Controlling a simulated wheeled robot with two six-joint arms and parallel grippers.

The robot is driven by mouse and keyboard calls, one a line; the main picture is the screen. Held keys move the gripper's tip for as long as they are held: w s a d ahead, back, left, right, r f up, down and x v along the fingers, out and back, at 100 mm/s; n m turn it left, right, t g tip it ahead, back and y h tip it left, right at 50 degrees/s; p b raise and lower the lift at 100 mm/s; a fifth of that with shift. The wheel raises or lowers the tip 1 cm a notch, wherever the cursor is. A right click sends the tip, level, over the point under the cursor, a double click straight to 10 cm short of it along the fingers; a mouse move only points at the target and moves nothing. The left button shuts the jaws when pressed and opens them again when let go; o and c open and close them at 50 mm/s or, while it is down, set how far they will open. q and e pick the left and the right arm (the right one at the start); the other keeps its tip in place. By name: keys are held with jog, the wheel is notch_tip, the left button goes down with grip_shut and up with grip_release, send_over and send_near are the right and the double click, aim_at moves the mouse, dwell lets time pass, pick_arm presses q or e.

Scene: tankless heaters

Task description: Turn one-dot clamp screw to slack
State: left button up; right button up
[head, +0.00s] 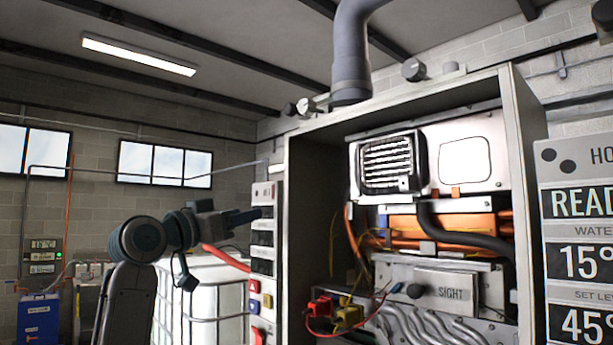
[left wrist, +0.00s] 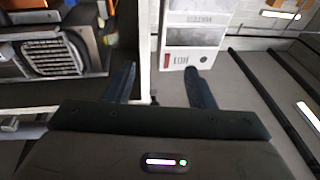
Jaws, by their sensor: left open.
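The open heater cabinet (head: 518,150) has a grey flue pipe (head: 350,50) rising from its top. Knob-like fittings sit along the cabinet top, one dark grey to the right of the pipe (head: 413,70) and one pale to its left (head: 306,106). No one-dot mark can be made out, so I cannot tell which is the clamp screw. My left gripper (head: 245,215) is at the cabinet's left side, below the top fittings and apart from them. In the left wrist view its fingers (left wrist: 160,88) are spread and empty. My right gripper is not seen.
A labelled panel (head: 262,215) hangs left of the cabinet, close to my left gripper. A display panel with two dots (head: 575,220) stands at the right. A caged white tank (head: 205,290) is behind my left arm. Hoses and wires fill the cabinet.

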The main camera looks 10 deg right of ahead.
aim_at(303, 106)
pick_arm(q)
jog(key=s+d+r+m+g+h, duration=0.15)
jog(key=s+r, duration=0.25)
jog(key=r, duration=0.5)
jog(key=s+d+r+m+g+h, duration=0.1)
jog(key=s+d+r+m+h, duration=0.2)
jog(key=s+r, duration=0.35)
jog(key=shift+n+y, duration=0.25)
jog(key=p+x, duration=0.2)
jog(key=x, duration=0.1)
jog(key=a+r+p+x, duration=0.1)
jog(key=p+x, duration=0.1)
jog(key=x, duration=0.2)
jog(key=w+r+p+x, duration=0.1)
jog(key=p+x, duration=0.1)
jog(key=x, duration=0.1)
jog(key=shift+w, duration=0.15)
jog(key=shift+p+x, duration=0.55)
jog(key=shift+x, duration=0.3)
jog(key=shift+w+f, duration=0.1)
jog(key=shift+f, duration=0.05)
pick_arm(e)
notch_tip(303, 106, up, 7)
pick_arm(q)
jog(key=c, duration=1)
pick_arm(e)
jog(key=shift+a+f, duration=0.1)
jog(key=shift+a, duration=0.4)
